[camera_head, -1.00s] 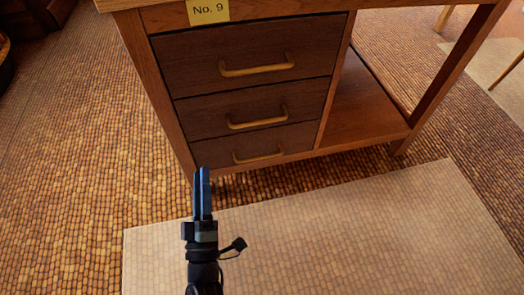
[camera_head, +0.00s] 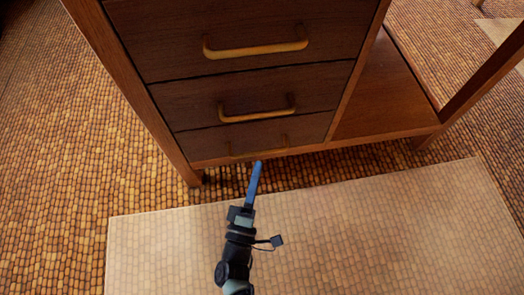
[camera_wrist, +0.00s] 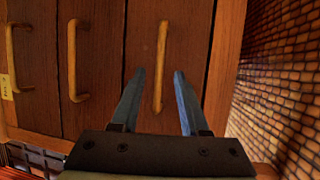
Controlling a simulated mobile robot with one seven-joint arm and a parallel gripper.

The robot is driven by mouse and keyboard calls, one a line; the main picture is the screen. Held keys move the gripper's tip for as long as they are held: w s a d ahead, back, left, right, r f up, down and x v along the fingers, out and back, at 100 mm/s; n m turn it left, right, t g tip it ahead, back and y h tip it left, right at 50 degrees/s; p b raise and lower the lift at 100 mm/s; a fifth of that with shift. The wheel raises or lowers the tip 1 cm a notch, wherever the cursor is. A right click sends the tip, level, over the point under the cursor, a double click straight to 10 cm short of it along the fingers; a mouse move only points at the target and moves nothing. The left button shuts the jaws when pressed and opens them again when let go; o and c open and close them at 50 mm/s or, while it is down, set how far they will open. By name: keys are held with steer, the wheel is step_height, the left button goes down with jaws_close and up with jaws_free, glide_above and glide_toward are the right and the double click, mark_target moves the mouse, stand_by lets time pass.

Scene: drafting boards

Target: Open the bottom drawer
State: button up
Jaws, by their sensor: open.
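The bottom drawer (camera_head: 212,143) is the lowest of three dark wood drawers in the desk, and its front looks flush with the frame. Its brass bar handle (camera_wrist: 161,68) shows in the wrist view, between the tips of my open gripper (camera_wrist: 159,78). I cannot tell whether the fingers reach around the bar. In the head view my gripper (camera_head: 257,165) is just in front of the bottom drawer, overlapping its lower edge. Part of the bottom handle (camera_head: 240,151) is faint there.
The middle drawer handle (camera_head: 257,115) and top drawer handle (camera_head: 255,52) are above. An open wooden shelf (camera_head: 385,100) is to the right of the drawers. A pale mat (camera_head: 350,230) lies on the floor in front of the desk.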

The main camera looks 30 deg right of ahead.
mark_target(261, 151)
steer(key=shift+b+x, duration=1.1)
steer(key=shift+x, duration=1.9)
jaws_close()
